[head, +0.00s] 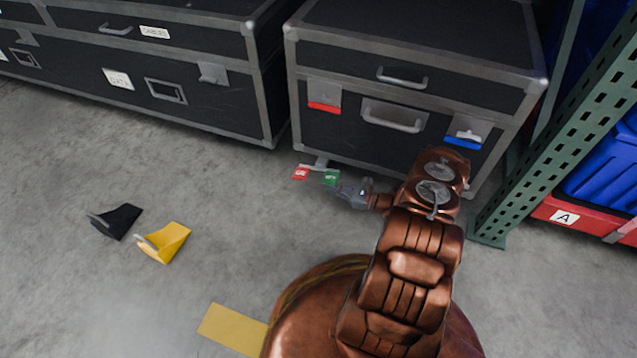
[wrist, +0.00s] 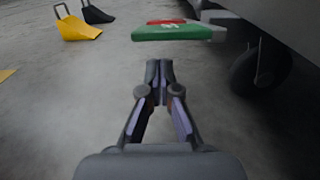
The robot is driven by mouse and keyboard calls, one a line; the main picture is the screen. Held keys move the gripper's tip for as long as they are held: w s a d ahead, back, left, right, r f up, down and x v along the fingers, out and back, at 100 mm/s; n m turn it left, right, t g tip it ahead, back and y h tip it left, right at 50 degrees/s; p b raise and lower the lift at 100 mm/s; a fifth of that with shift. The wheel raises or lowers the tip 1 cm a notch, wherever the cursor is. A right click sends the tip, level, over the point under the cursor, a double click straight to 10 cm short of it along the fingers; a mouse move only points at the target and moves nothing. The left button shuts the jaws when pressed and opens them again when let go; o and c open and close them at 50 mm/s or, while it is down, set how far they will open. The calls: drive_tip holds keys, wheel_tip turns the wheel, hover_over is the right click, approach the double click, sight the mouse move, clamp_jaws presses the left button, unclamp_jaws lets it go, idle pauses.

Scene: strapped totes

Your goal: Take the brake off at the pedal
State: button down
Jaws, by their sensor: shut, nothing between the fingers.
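The brake pedal sits low under the front of the right-hand black case (head: 345,135). It has a red end (head: 300,173) at left and a green end (head: 331,177) at right, both with white markings too small to read. In the wrist view the green end (wrist: 172,33) is nearer, with a thin strip of the red end (wrist: 166,21) behind it. My gripper (head: 345,189) is shut and empty, just right of and in front of the green end. In the wrist view its fingertips (wrist: 158,66) point toward the green end, with a gap between.
A dark caster (wrist: 258,75) stands right of the pedal under the case. A yellow wedge (head: 165,242) and a black wedge (head: 116,221) lie on the floor at left. A green rack post (head: 520,140) stands at right. Long black cases (head: 190,75) line the back left.

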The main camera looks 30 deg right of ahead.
drive_tip(key=b+x, duration=0.4)
drive_tip(key=x, duration=0.5)
drive_tip(key=shift+w+a, duration=0.15)
drive_tip(key=shift+a, duration=0.05)
